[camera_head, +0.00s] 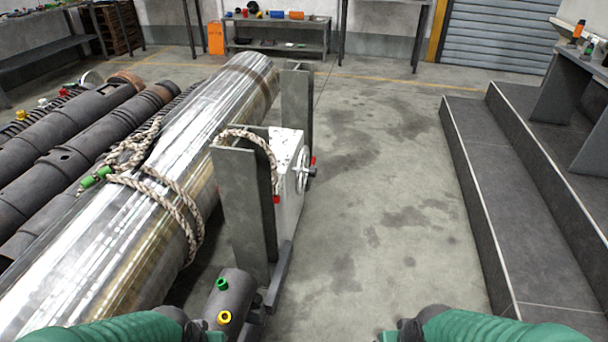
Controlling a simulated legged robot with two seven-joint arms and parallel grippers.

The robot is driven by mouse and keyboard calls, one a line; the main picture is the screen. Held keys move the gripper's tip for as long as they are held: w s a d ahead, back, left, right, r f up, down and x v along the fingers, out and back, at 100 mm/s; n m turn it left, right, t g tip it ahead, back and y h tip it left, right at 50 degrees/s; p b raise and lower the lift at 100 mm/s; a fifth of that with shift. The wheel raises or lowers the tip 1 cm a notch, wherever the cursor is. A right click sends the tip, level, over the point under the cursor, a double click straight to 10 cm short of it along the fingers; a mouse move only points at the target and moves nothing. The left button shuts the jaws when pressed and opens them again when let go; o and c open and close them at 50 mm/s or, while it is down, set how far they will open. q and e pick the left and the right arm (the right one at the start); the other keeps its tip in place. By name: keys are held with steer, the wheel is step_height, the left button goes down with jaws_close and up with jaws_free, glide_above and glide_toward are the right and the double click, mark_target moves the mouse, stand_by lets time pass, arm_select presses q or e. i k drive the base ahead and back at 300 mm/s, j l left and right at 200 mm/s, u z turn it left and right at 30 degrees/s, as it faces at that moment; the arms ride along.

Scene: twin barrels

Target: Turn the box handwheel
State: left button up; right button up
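The white box (289,158) stands right of a large shiny metal barrel, between two dark upright plates. The handwheel (303,170) is on the box's right side, seen nearly edge-on, with a dark knob at its rim. A red part sits near the wheel's top and another low on the box's front. My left gripper (207,334) and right gripper (394,334) are at the bottom edge, mostly cut off, well short of the box and apart from the handwheel. Their fingers are not clear enough to show open or shut.
The shiny barrel (130,225) with a rope (150,180) fills the left. A dark cylinder (232,296) with green and yellow fittings stands before the box. Dark steps (500,200) rise at the right. The floor (375,200) between box and steps is clear.

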mark_target(312, 172)
steer(key=i+l+u, duration=0.15)
steer(key=i+l, duration=0.15)
steer(key=i+l+u, duration=0.1)
steer(key=i+l, duration=0.15)
steer(key=i+l+u, duration=0.15)
steer(key=l, duration=0.25)
steer(key=i+l+u, duration=0.1)
steer(key=i+l, duration=0.25)
steer(key=i+l+u, duration=0.15)
steer(key=l, duration=0.3)
steer(key=i+l+u, duration=0.1)
steer(key=i+l, duration=0.2)
steer(key=l, duration=0.1)
